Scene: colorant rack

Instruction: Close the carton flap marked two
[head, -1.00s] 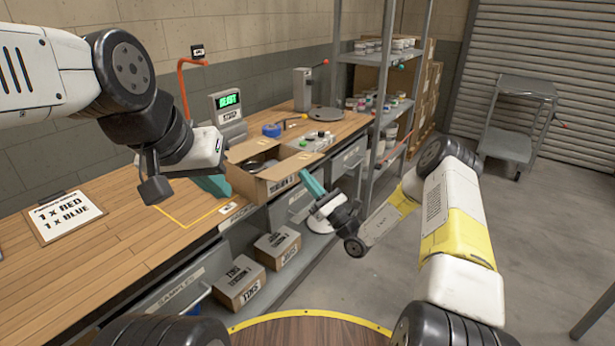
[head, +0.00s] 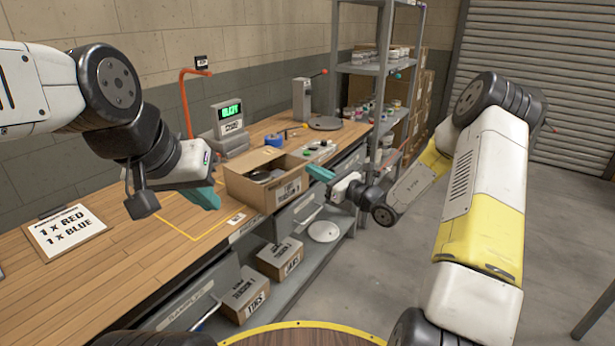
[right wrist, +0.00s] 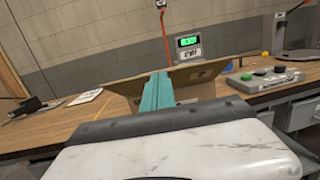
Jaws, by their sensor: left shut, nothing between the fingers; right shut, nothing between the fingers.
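An open brown carton (head: 250,190) stands on the bench near its front edge, with a dark round thing inside. A label shows on its outer side, too small to read, and I cannot tell which flap is marked two. My right gripper (head: 318,172) has shut teal fingers and is just right of the carton, over the bench's front edge. In the right wrist view its fingers (right wrist: 157,95) overlap the raised carton board (right wrist: 195,75); contact cannot be told. My left gripper (head: 207,197) is shut and empty, left of the carton above the bench.
A scale with a green display (head: 230,112) stands behind the carton. An order card (head: 67,230) lies at left. A metal shelf (head: 385,70) rises at the bench's far end. Closed boxes (head: 280,258) sit below.

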